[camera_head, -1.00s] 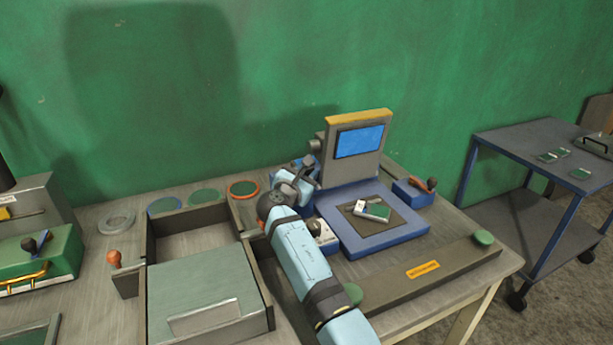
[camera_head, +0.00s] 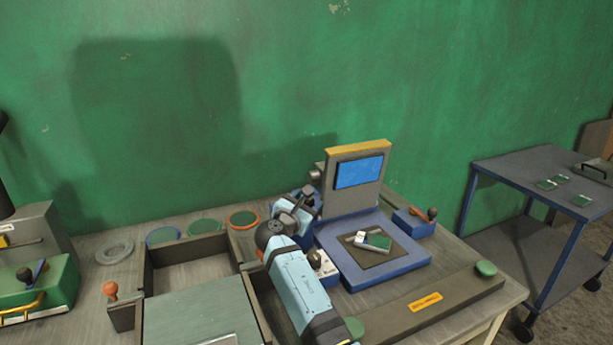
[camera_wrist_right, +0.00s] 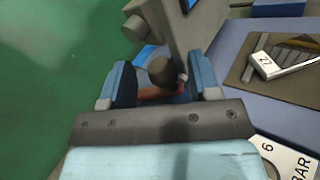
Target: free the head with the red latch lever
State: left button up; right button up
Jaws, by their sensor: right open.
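The head (camera_head: 355,178) is a grey upright housing with a yellow top edge and a blue screen, standing at the back of a blue base (camera_head: 345,270). My right gripper (camera_head: 302,203) is just left of it, coming in from the front. In the right wrist view, my open right gripper (camera_wrist_right: 160,82) has one finger on each side of a reddish lever with a dark knob (camera_wrist_right: 160,70). I cannot tell whether the fingers touch it. The gripper hides this lever in the head view. My left gripper is not in view.
A second orange-red lever (camera_head: 432,214) sits on a blue block (camera_head: 412,222) right of the base. A small circuit board (camera_head: 378,242) lies on the dark pad. An open tray (camera_head: 195,235) is left of my arm. A cart (camera_head: 520,165) stands at the right.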

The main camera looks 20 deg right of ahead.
notch_tip(320, 180, up, 20)
jog(key=p, duration=0.1)
jog(key=shift+f+p, duration=0.25)
jog(key=shift+p, duration=0.05)
